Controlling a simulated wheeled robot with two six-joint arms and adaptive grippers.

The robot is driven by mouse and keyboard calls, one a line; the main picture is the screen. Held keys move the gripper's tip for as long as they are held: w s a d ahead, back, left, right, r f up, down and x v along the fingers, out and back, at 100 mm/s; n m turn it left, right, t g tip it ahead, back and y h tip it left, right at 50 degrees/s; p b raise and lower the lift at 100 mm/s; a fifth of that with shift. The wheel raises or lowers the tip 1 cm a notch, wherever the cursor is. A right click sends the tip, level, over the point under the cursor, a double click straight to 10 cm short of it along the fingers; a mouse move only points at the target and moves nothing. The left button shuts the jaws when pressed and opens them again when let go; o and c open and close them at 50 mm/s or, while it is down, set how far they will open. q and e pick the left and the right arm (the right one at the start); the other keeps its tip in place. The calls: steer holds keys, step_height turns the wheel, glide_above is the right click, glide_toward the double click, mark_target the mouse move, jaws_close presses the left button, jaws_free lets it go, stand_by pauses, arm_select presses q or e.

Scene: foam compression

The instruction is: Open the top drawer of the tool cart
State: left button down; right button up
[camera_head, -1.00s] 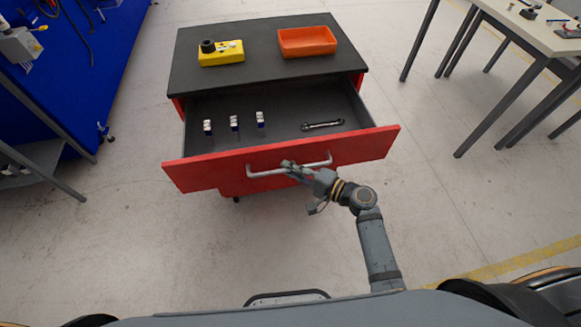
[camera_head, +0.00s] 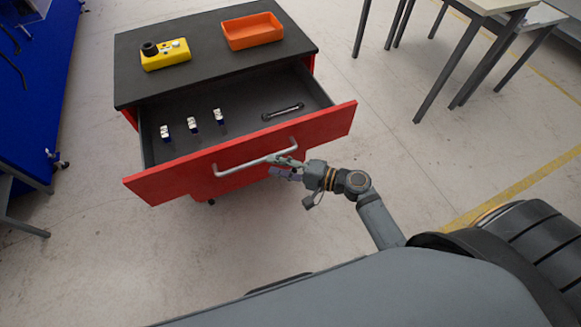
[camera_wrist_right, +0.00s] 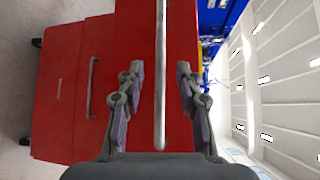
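The red tool cart with a dark top (camera_head: 206,58) stands ahead in the head view. Its top drawer (camera_head: 325,124) is pulled well out, and its inside shows. The drawer's light grey bar handle (camera_head: 240,165) also shows in the right wrist view (camera_wrist_right: 161,45). My right gripper (camera_head: 279,164) is at the right end of this handle. In the right wrist view my right gripper (camera_wrist_right: 160,80) has its fingers apart on both sides of the bar, with gaps to it. My left gripper is not in view.
In the drawer lie several small white-and-blue items (camera_head: 192,124) and a wrench (camera_head: 283,112). A yellow box (camera_head: 167,57) and an orange tray (camera_head: 252,32) sit on the cart. A blue structure (camera_head: 35,90) is at left, a table (camera_head: 455,55) at upper right. The floor between is free.

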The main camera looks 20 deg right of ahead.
steer(key=v, duration=0.5)
steer(key=shift+s+d, duration=0.3)
steer(key=s+d+f+n+g+h, duration=0.1)
steer(key=s+d+f+g+h, duration=0.3)
steer(key=f, duration=1)
steer(key=s+d+f+t+h, duration=0.15)
steer(key=d+f+h, duration=0.5)
steer(key=f, duration=0.85)
steer(key=s+d+f+n+g+h, duration=0.1)
steer(key=s+f+n+g, duration=0.2)
steer(key=s+f, duration=0.5)
steer(key=s+d+f+n+g+h, duration=0.2)
steer(key=s+f+n, duration=0.3)
steer(key=s, duration=1.2)
step_height(320, 180, down, 4)
steer(key=shift+s+d+r+n+g, duration=0.1)
steer(key=shift+s+d+n+g, duration=0.2)
steer(key=shift+g, duration=0.35)
